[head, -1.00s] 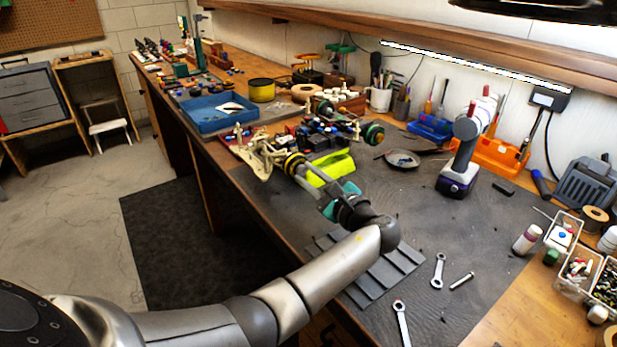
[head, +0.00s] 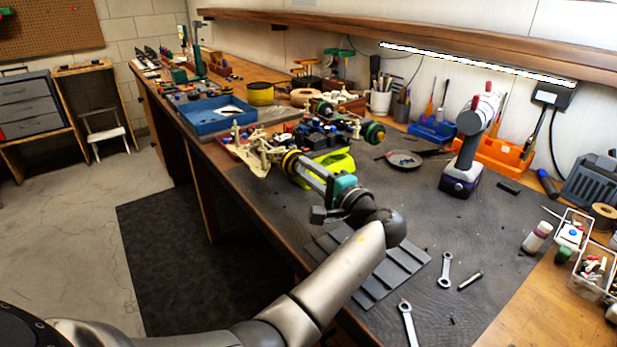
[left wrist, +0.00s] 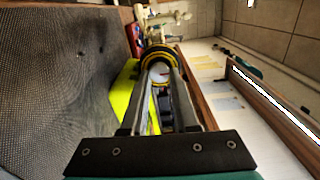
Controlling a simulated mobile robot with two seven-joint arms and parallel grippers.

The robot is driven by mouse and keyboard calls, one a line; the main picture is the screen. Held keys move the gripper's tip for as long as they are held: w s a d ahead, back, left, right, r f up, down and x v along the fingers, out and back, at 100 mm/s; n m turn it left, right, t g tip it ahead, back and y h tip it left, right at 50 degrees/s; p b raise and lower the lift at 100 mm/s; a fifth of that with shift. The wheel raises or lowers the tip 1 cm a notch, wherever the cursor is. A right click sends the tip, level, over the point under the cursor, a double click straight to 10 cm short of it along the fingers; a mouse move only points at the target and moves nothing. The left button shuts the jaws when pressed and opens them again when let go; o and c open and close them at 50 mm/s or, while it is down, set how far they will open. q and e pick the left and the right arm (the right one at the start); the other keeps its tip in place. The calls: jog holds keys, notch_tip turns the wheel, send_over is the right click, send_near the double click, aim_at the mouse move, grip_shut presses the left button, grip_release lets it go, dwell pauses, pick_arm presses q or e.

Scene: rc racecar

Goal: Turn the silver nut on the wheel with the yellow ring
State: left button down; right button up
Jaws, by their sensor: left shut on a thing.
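The wheel with the yellow ring (head: 291,162) is on the near side of the RC car (head: 325,132), which rests on a lime-yellow stand (head: 338,162). In the left wrist view the wheel (left wrist: 158,54) shows its yellow ring around a pale, silvery hub (left wrist: 159,73). My left gripper (head: 305,172) reaches the wheel's outer face, and its two long fingers close in on the hub from both sides in the left wrist view (left wrist: 160,80). It is shut on the nut at the hub's centre, though the nut itself is mostly hidden between the fingertips. My right gripper is not in view.
A grey ribbed tray (head: 375,270) lies below my left arm. Wrenches (head: 445,270) lie to its right. A cordless drill (head: 470,145) stands on the mat behind, beside a round dish (head: 404,160). A blue tray (head: 215,114) sits at the back left.

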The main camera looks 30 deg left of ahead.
pick_arm(q)
jog(key=shift+n, duration=0.4)
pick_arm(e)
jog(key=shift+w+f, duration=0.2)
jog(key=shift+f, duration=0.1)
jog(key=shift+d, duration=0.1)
pick_arm(q)
jog(key=c, duration=0.6)
grip_release()
jog(key=shift+c, duration=0.2)
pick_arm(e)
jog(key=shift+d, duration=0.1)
pick_arm(q)
jog(key=p+v, duration=0.1)
jog(key=v, duration=0.9)
jog(key=shift+s+d+p, duration=0.15)
jog(key=shift+d+p, duration=0.2)
jog(key=shift+d, duration=0.05)
jog(key=shift+s+d, duration=0.25)
jog(key=shift+d, duration=0.3)
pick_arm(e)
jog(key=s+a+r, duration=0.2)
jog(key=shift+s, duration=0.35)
